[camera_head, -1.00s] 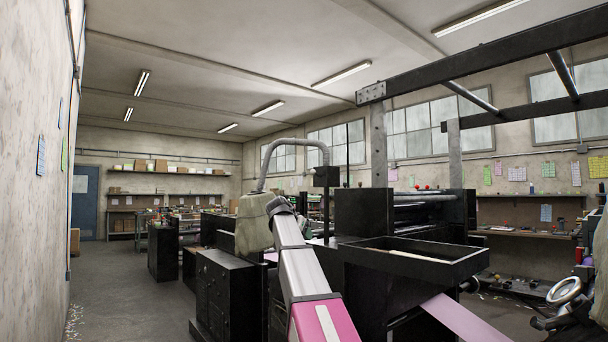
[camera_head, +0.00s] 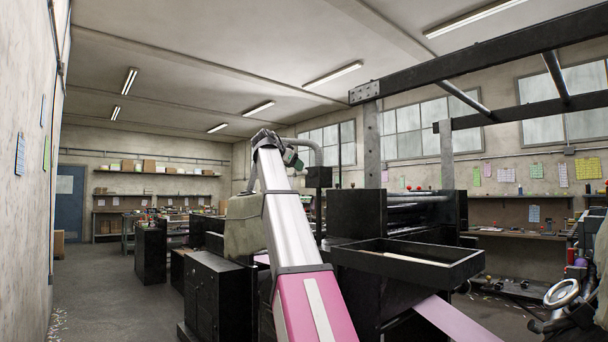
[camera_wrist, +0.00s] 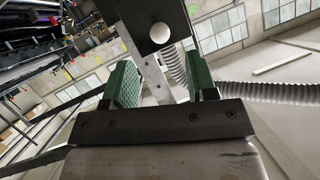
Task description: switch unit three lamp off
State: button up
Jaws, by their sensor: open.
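My gripper (camera_wrist: 162,80) shows in the wrist view with two green-padded fingers apart and nothing between them. Beyond the fingertips is a dark box with a pale round knob or lamp (camera_wrist: 160,33) on its face; I cannot tell whether it is lit. In the head view my gripper (camera_head: 293,160) is small, partly hidden by my wrist, and points right. Close to it on the right is a small black box (camera_head: 319,177) by a bent grey pipe (camera_head: 304,143). I cannot tell whether the two views show the same box, and no unit number is readable.
A black machine (camera_head: 400,215) with an open tray (camera_head: 425,270) stands right of my arm. A pale rounded cover (camera_head: 243,222) and black cabinets (camera_head: 217,295) are on the left. Overhead beams (camera_head: 480,60) cross the upper right.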

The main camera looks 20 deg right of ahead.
aim_at(305, 171)
jog(key=x, duration=0.7)
jog(key=shift+w+d+f, duration=0.1)
jog(key=shift+w+d, duration=0.15)
jog(key=shift+d, duration=0.05)
jog(key=c, duration=0.9)
